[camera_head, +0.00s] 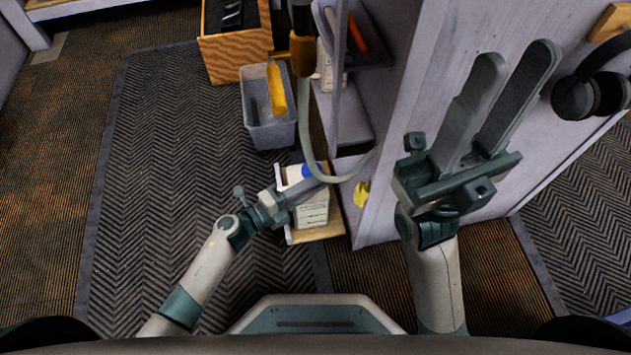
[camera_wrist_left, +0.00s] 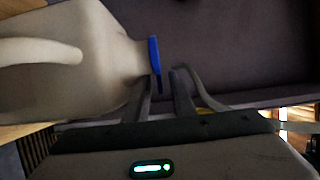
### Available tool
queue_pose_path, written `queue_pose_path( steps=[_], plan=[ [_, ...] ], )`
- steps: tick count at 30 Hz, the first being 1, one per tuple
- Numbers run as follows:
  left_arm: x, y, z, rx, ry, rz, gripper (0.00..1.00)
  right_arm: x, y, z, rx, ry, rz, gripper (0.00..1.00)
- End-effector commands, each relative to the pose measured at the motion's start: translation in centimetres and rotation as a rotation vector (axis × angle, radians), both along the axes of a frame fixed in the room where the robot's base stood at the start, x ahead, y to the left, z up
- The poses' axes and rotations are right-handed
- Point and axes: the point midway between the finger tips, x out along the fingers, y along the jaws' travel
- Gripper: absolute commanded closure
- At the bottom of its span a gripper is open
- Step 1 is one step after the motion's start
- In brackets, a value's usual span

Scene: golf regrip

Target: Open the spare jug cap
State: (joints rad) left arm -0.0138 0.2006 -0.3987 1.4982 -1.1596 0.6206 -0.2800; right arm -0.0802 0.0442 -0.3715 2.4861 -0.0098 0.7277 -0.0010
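A white jug with a printed label (camera_head: 312,214) and a blue cap (camera_head: 310,170) stands on a small wooden shelf. In the left wrist view, the pale jug (camera_wrist_left: 85,65) lies sideways in the picture, with its blue cap (camera_wrist_left: 155,58) seen edge-on. My left gripper (camera_head: 312,186) is at the jug's top, beside the cap. Its fingers (camera_wrist_left: 164,80) are a little apart, and the cap's lower edge reaches into the gap. A gap shows between the cap and one finger. My right gripper (camera_head: 514,62) is open and empty, held high at the right.
A grey bin (camera_head: 270,137) with a yellow item stands behind the jug, near a wooden box (camera_head: 236,57). A pale hose (camera_head: 308,140) hangs down close to the jug. A grey panel (camera_head: 385,200) stands to its right; headphones (camera_head: 592,92) hang farther right.

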Motion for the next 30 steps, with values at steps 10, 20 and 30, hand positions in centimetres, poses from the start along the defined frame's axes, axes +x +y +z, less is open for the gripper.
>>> queue_pose_path(
  steps=[10, 20, 30],
  plan=[
    [0.01, 0.02, -0.02, 0.000, 0.000, 0.000, 1.00, -0.01, 0.01, 0.01, 0.000, 0.000, 0.000, 0.69],
    [0.00, 0.04, -0.04, 0.001, 0.001, 0.000, 1.00, -0.03, 0.00, 0.02, 0.000, -0.001, 0.000, 0.69],
    [0.00, 0.05, -0.05, 0.001, 0.001, 0.000, 1.00, -0.05, -0.01, 0.03, 0.000, -0.001, 0.000, 0.69]
  ],
)
